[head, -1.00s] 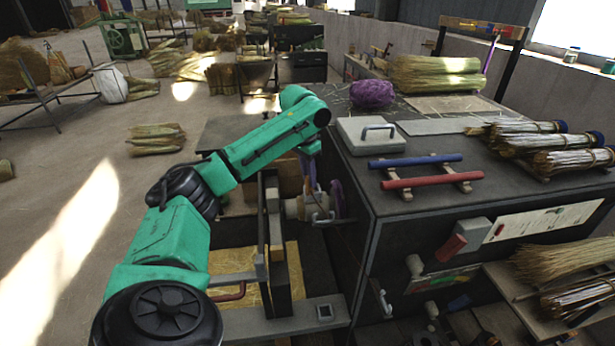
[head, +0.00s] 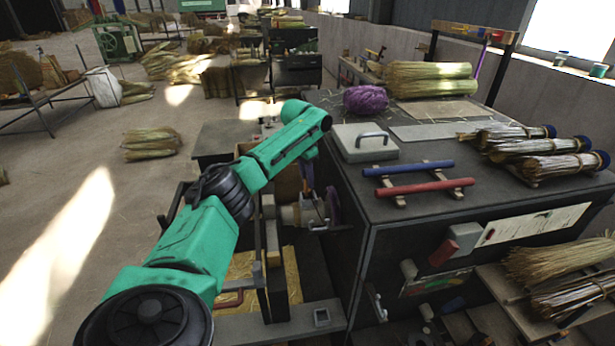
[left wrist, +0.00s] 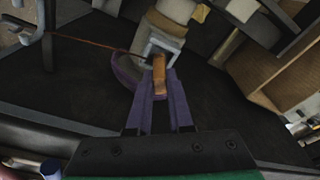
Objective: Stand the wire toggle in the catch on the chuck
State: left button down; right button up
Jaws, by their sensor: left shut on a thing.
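My left gripper (left wrist: 158,98) is shut on a small orange-brown wooden piece, which appears to be the wire toggle (left wrist: 159,76). A thin brown wire (left wrist: 95,44) runs left from near the toggle. Just beyond the toggle is a pale grey bracket, likely the catch (left wrist: 160,46), on the front of the light-coloured chuck (left wrist: 176,14). The toggle's tip overlaps the catch; I cannot tell whether they touch. In the head view the left gripper (head: 307,178) points down beside the chuck (head: 290,214), with the toggle too small to make out. My right gripper is not in view.
A dark bench (head: 420,215) stands right of the chuck, carrying a lidded grey box (head: 364,148), blue and red bars (head: 425,187) and broom bundles (head: 545,167). A purple curved band (left wrist: 128,76) passes beside the gripper. Open floor lies to the left.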

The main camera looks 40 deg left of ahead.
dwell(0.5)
pick_arm(q)
jog(key=shift+p, duration=0.4)
jog(key=shift+f, duration=1)
jog(key=c, duration=0.7)
grip_release()
jog(key=shift+c, duration=0.2)
jog(key=shift+r, duration=0.1)
